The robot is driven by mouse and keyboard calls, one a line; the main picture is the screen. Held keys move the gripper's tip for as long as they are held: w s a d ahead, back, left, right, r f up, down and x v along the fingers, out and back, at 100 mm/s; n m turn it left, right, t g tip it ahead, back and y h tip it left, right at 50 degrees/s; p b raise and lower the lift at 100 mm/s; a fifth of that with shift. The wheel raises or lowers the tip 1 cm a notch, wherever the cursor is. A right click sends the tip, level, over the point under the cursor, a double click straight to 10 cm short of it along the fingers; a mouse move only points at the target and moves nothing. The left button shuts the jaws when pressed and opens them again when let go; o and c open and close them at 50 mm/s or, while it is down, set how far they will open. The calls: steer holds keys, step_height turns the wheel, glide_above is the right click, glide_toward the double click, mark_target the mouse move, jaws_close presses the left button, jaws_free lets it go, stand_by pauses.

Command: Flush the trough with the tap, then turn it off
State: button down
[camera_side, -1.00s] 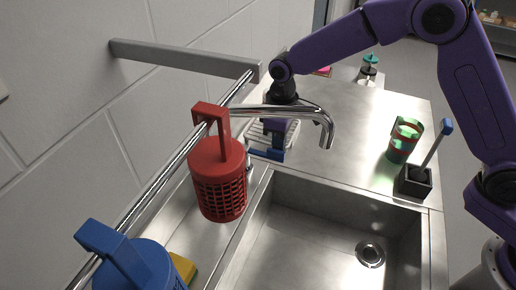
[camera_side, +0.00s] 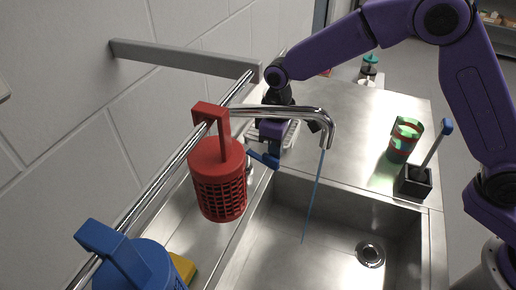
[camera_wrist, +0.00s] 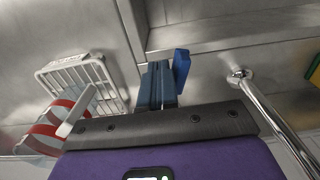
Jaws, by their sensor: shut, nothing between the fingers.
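The chrome tap spout (camera_side: 290,110) arches over the sink trough (camera_side: 330,222). A thin blue stream of water (camera_side: 314,197) falls from its mouth into the trough. The tap also shows at the right of the wrist view (camera_wrist: 262,103). A blue lever (camera_side: 261,157) sits below the spout, at the rear rim of the trough. My gripper (camera_side: 274,160) is shut and empty beside the lever, its fingers pointing down. In the wrist view the blue lever (camera_wrist: 181,66) is right against or just beside my closed fingers (camera_wrist: 160,68); contact is not certain.
A red basket (camera_side: 218,180) and a blue one (camera_side: 140,268) hang from the rail left of the trough. A wire rack (camera_wrist: 78,75) stands close to my gripper. A green-red cup (camera_side: 404,140) and a brush holder (camera_side: 414,182) stand on the right counter.

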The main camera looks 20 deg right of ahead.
steer(key=shift+s+a, duration=0.25)
steer(key=shift+a, duration=0.05)
steer(key=r, duration=0.4)
steer(key=shift+w+d+r, duration=0.25)
steer(key=shift+w+d, duration=0.05)
steer(key=shift+d, duration=0.05)
steer(key=s+a, duration=0.3)
steer(key=a, duration=0.3)
stand_by(0.3)
steer(key=shift+f, duration=2.3)
steer(key=shift+w+d, duration=0.15)
steer(key=shift+d, duration=0.2)
